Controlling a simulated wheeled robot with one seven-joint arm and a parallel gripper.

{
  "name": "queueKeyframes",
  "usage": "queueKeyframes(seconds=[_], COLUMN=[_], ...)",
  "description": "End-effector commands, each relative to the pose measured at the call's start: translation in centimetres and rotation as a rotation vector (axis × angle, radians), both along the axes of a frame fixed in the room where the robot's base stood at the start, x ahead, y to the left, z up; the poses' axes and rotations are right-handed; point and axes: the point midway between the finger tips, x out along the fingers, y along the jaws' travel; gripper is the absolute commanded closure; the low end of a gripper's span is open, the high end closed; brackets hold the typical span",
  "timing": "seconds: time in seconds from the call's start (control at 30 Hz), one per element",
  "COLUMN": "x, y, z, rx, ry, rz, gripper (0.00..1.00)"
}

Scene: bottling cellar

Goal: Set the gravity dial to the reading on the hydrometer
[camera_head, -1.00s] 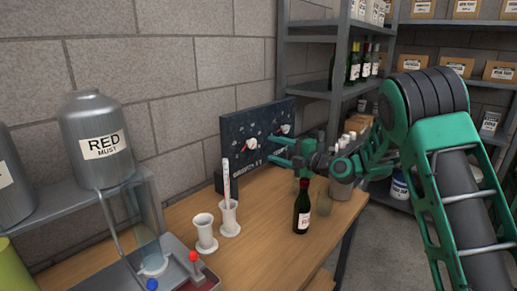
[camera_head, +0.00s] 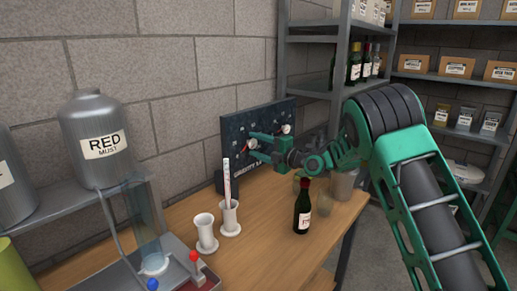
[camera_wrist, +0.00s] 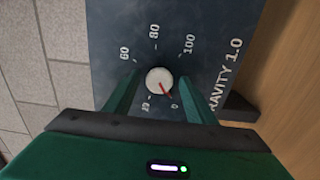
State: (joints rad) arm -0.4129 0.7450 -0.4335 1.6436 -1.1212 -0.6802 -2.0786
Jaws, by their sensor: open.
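The gravity dial (camera_wrist: 159,81) is a white round knob with a red pointer on a dark panel (camera_wrist: 110,35) lettered "GRAVITY 1.0". Its pointer is directed to the lower right in the wrist view, near the 0 mark. Marks 60, 80 and 100 are legible; others are partly covered. My gripper (camera_wrist: 161,79) is open, with one green finger on each side of the knob; I cannot tell whether they touch it. In the head view my gripper (camera_head: 252,147) is at the panel's left part. The hydrometer (camera_head: 227,180) stands in a white cylinder (camera_head: 230,218); its reading is too small to read.
A second white knob (camera_head: 286,129) is on the panel's right. An empty white cylinder (camera_head: 206,232) and a dark bottle (camera_head: 302,208) stand on the wooden table (camera_head: 260,255).

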Motion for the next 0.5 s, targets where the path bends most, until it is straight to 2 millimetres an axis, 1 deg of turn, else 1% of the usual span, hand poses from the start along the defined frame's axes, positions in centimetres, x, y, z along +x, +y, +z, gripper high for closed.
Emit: queueKeyframes(seconds=[0.1,0.13,0.17,0.2,0.3,0.33,0.37,0.4,0.5], x=[0.0,0.0,-0.01,-0.01,-0.02,-0.02,0.02,-0.01,0.0], y=[-0.02,-0.02,-0.03,-0.03,-0.04,-0.03,-0.94,-0.54,-0.25], z=[0.0,0.0,0.0,0.0,-0.01,-0.02,-0.09,-0.04,-0.06], rx=[0.0,0.0,0.0,0.0,0.0,0.001,0.0,0.0,0.003], ry=[0.0,0.0,0.0,0.0,0.0,0.001,0.002,0.001,0.005], rz=[0.0,0.0,0.0,0.0,0.0,0.0,-0.001,0.0,-0.001], gripper=[0.49,0.52,0.59,0.68,0.9,0.9,0.9,0.9,0.9])
